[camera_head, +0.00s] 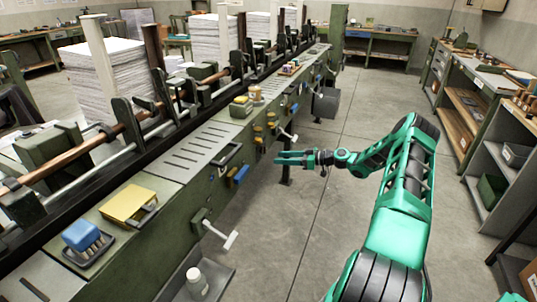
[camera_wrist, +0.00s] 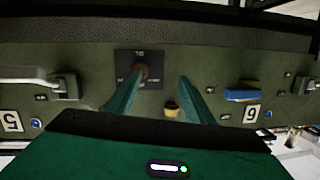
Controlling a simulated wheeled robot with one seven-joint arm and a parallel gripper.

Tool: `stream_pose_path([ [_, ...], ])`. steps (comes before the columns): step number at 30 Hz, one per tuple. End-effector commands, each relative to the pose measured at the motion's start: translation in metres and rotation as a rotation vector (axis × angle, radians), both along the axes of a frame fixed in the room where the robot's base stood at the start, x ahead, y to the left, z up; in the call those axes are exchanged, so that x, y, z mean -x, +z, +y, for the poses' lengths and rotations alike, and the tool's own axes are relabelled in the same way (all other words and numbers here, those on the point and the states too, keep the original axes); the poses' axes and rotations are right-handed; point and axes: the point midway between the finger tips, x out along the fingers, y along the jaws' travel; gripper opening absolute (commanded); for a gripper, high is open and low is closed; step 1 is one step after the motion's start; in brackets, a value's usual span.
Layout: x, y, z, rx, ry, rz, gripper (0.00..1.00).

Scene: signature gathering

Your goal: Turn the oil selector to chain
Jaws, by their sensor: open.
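A round reddish-brown knob (camera_wrist: 141,72) sits on a dark square plate (camera_wrist: 125,57) on the green machine front in the wrist view; it looks like the oil selector. The plate's labels are too small to read, so I cannot tell its setting. My gripper (camera_head: 278,157) points at the machine front in the head view, where I cannot make out the knob. My gripper (camera_wrist: 160,86) is open and empty in the wrist view. The knob lies ahead, nearer the left finger's tip; I cannot tell whether they touch.
The long green machine (camera_head: 185,150) has several levers and yellow and blue controls along its front. In the wrist view a metal handle (camera_wrist: 35,74) is at left, a blue control (camera_wrist: 241,95) at right, and a yellow one (camera_wrist: 172,110) between the fingers. The floor (camera_head: 310,215) beside it is clear.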

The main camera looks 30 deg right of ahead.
Motion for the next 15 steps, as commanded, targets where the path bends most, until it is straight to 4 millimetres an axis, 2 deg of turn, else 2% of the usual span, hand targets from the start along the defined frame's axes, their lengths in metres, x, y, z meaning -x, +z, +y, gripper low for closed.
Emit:
stream_pose_path([
  [3, 0.000, -0.006, -0.024, -0.035, -0.057, -0.099, 0.48],
  [7, 0.000, -0.008, -0.039, -0.049, -0.095, -0.164, 0.48],
  [11, -0.002, -0.008, -0.042, -0.055, -0.109, -0.187, 0.48],
  [15, -0.014, -0.008, -0.032, -0.056, -0.107, -0.189, 0.48],
])
